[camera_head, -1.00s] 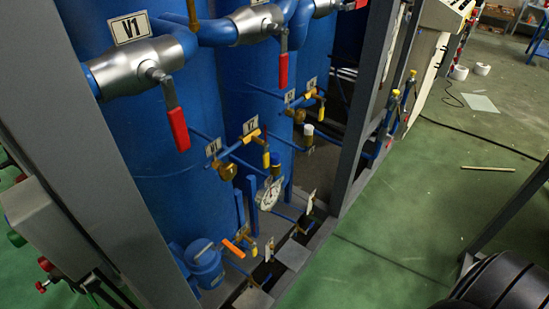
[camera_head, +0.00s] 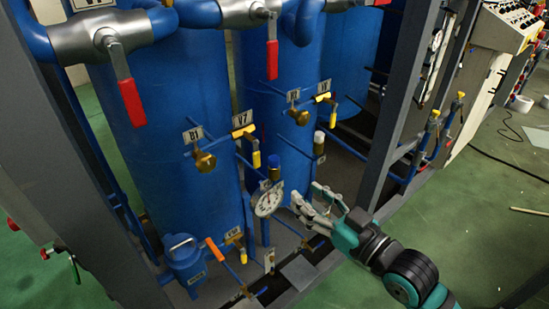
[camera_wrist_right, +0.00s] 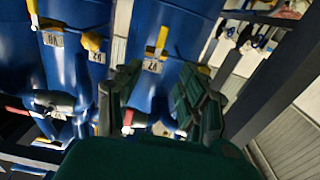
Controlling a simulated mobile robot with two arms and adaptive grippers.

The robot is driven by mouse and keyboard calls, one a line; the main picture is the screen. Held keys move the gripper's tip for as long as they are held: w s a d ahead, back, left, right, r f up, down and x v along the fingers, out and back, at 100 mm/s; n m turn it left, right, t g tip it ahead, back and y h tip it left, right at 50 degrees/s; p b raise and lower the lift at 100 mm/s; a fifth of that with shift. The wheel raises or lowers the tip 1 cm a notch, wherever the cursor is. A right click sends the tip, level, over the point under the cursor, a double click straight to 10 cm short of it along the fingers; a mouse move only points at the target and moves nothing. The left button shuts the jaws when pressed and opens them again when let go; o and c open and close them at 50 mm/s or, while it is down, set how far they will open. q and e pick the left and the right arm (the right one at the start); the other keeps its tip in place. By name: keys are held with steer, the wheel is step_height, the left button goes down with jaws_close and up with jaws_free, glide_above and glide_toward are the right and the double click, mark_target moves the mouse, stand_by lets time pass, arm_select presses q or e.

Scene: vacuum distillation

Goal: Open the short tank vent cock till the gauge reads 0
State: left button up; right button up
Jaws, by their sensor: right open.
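The round white-faced gauge (camera_head: 268,198) stands in front of the blue tanks; its needle reading is too small to make out. I cannot tell which is the short tank vent cock. My right gripper (camera_head: 309,194) is open and empty, just right of the gauge and apart from it in the picture. In the right wrist view its fingers (camera_wrist_right: 160,105) point toward tanks and a yellow-handled cock (camera_wrist_right: 157,45). My left gripper is out of view.
Big red-handled valves (camera_head: 131,102) stick out above. A grey frame post (camera_head: 405,105) stands close behind my right arm. A small blue vessel (camera_head: 184,262) and an orange handle (camera_head: 214,250) are low at the left.

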mark_target(258, 157)
steer(key=p+x, duration=0.3)
steer(key=x, duration=1.3)
steer(key=shift+w+a, duration=0.25)
steer(key=shift+a, duration=0.05)
steer(key=shift+w+a, duration=0.25)
steer(key=shift+w, duration=0.1)
steer(key=shift+f, duration=0.1)
jaws_close()
